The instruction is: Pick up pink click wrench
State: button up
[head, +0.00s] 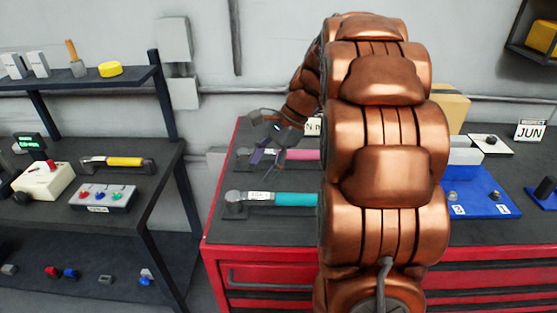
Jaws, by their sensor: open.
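The pink click wrench (303,154) lies on the dark top of the red tool cabinet, behind a teal-handled wrench (293,199). Its pink handle runs to the right and goes behind my copper arm, so its far end is hidden. My gripper (267,160) is open, with its dark fingers pointing down over the left part of the pink wrench. Nothing is seen held in it. The fingers partly cover the wrench's shaft, and I cannot tell whether they touch it.
The teal wrench lies close in front, parallel to the pink one. Right of my arm are a blue tray (483,207), a cardboard box (452,108) and a JUN calendar (530,131). A dark shelf unit (150,190) with a yellow-handled wrench (122,162) stands left, across a gap.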

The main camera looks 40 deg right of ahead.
aim_at(291, 151)
jog(key=w+d+m+t, duration=0.1)
jog(key=d+m, duration=0.1)
jog(key=d, duration=0.3)
jog(key=w+d+f+m+t+b, duration=0.1)
jog(key=w+d+m, duration=0.1)
jog(key=d, duration=0.4)
jog(key=w+d+f+m+t+y+b, duration=0.1)
jog(key=w+d+m, duration=0.1)
jog(key=d, duration=0.3)
jog(key=shift+d+m+t, duration=0.3)
jog(key=shift+d+m, duration=0.05)
jog(key=shift+m, duration=0.15)
jog(key=shift+x, duration=1.05)
jog(key=shift+p+x, duration=1)
jog(key=shift+x, duration=1.75)
jog(key=shift+c, duration=0.2)
grip_shut()
